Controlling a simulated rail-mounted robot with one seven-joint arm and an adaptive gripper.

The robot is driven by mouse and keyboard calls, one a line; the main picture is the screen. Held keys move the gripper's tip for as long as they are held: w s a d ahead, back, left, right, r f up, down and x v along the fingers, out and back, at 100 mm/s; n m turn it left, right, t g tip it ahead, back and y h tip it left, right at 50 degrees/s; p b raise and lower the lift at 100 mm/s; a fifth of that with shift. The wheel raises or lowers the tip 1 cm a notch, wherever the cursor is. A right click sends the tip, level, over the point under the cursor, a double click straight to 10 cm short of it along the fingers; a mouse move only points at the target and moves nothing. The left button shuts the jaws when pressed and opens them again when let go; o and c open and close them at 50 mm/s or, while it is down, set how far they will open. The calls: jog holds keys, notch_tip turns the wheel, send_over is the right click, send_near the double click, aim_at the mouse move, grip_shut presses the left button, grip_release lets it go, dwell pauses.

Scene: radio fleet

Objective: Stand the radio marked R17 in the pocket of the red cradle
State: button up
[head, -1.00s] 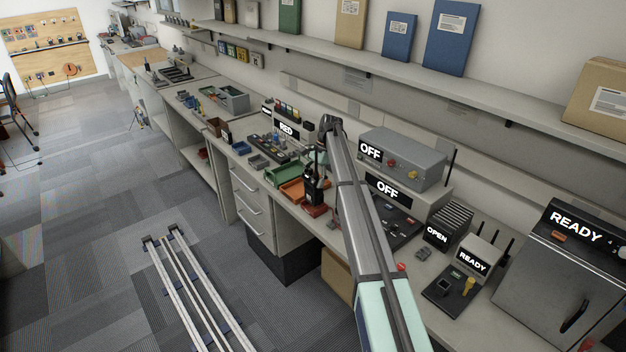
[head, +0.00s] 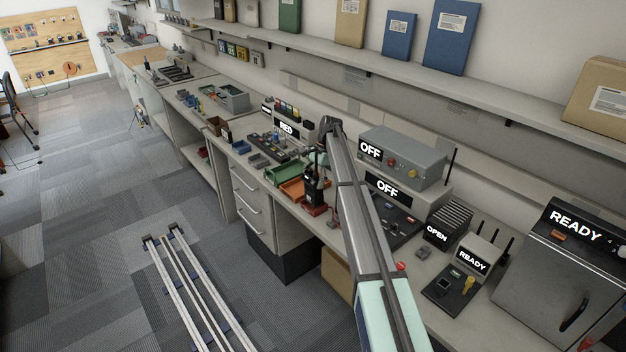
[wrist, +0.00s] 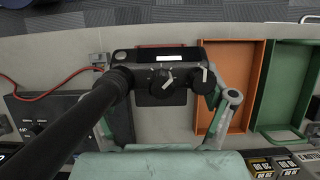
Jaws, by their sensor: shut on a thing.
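A black radio (head: 312,190) with a long antenna stands upright in my gripper (head: 319,161), over the front of the bench. In the wrist view I look down on the radio's top (wrist: 150,56), with two knobs, a pale label strip and the antenna running to the lower left. The gripper's fingers (wrist: 165,100) are shut on its sides. Its marking is not readable. The red cradle (head: 315,211) shows at the radio's foot in the head view. I cannot tell whether the radio is in its pocket or just above it.
An orange tray (wrist: 232,88) and a green tray (wrist: 283,88) lie to the right in the wrist view. A red cable (wrist: 50,90) runs at its left. The grey OFF box (head: 402,160) stands behind and right of my arm. The bench front edge is close.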

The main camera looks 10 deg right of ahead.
jog(key=shift+f+b, duration=0.3)
jog(key=shift+f, duration=1.25)
jog(key=o, duration=1.5)
jog(key=shift+o, duration=0.2)
jog(key=v, duration=1.2)
